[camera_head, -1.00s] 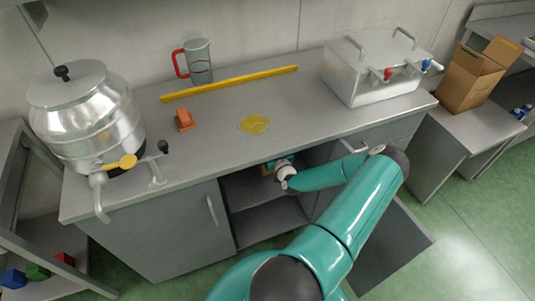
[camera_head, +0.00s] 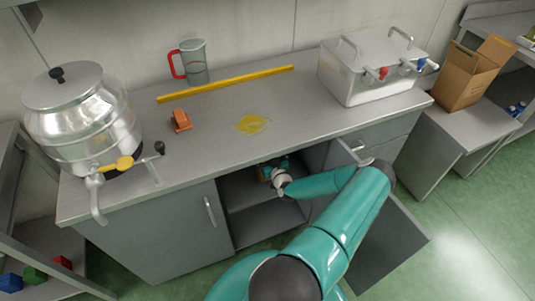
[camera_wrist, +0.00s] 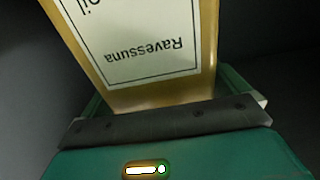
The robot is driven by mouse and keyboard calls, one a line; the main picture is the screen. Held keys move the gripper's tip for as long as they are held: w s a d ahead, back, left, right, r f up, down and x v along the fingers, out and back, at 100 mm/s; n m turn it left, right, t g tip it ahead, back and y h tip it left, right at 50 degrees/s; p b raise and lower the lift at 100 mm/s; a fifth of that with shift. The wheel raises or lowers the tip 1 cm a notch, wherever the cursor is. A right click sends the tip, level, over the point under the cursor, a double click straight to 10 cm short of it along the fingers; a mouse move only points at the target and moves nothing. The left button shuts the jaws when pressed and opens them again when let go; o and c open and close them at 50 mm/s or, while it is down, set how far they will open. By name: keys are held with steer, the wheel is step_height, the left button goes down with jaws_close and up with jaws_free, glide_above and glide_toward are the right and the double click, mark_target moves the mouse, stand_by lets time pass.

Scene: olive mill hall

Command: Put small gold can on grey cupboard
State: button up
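The gold can (camera_wrist: 209,40) fills the upper middle of the wrist view, with a pale label that appears upside down and reads "Ravessuna". It sits tilted in that picture, close in front of my gripper (camera_wrist: 160,95), with teal gripper parts at both sides of it. Whether the fingers press on it cannot be told. In the camera_head view my gripper (camera_head: 277,170) is inside the open bay of the grey cupboard (camera_head: 165,240), under the worktop.
The worktop holds a steel urn (camera_head: 80,120), a jug (camera_head: 195,62), a yellow strip (camera_head: 225,84), an orange block (camera_head: 181,120), a yellow stain (camera_head: 252,123) and a steel tank (camera_head: 365,75). The cupboard door (camera_head: 390,240) stands open at right. The worktop's front middle is clear.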

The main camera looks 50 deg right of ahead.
steer(key=shift+r, duration=0.1)
steer(key=v, duration=1.2)
steer(key=shift+s, duration=0.1)
